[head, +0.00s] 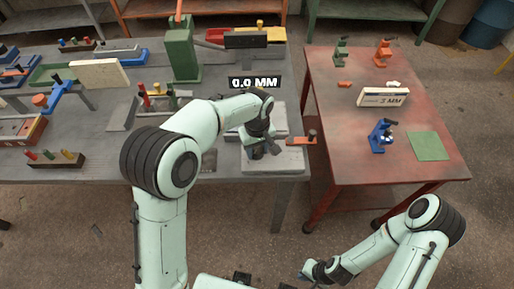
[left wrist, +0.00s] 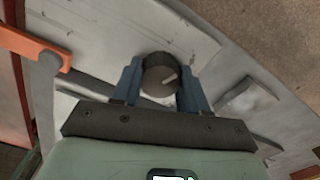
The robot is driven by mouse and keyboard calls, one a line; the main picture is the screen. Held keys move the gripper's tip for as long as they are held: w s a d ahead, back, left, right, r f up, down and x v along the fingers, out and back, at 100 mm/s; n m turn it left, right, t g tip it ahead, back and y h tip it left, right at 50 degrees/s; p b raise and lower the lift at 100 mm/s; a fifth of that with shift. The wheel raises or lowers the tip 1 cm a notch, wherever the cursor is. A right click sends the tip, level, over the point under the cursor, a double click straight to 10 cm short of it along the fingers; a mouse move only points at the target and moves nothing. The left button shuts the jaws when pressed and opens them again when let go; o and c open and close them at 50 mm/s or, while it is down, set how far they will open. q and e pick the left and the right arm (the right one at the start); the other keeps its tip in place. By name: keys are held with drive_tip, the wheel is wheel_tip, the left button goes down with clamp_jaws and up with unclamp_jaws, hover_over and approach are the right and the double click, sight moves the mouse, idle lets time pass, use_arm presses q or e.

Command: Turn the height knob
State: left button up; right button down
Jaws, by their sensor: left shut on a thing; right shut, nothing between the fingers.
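My right gripper (head: 306,274) is shut and empty, low in front of the benches.
An orange-tipped lever (head: 300,138) sticks out beside the block. A red table (head: 330,75) on the right holds a white sign (head: 383,97) ending in "MM", small blue, green and orange devices and a green mat (head: 428,146). Tools and blocks crowd the grey bench to the left.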

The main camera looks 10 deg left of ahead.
sight(257, 150)
use_arm(q)
drive_tip(key=shift+d+n, duration=0.1)
drive_tip(key=shift+n, duration=0.4)
drive_tip(key=o, duration=1.1)
drive_tip(key=shift+c, duration=0.2)
drive_tip(key=shift+s, duration=0.1)
drive_tip(key=shift+r, duration=0.1)
wheel_tip(257, 150, up, 13)
drive_tip(key=p, duration=0.1)
drive_tip(key=shift+r+p, duration=0.15)
drive_tip(key=shift+p, duration=0.15)
use_arm(e)
drive_tip(key=shift+w+r, duration=0.9)
drive_tip(key=shift+r, duration=0.15)
drive_tip(key=shift+s, duration=0.1)
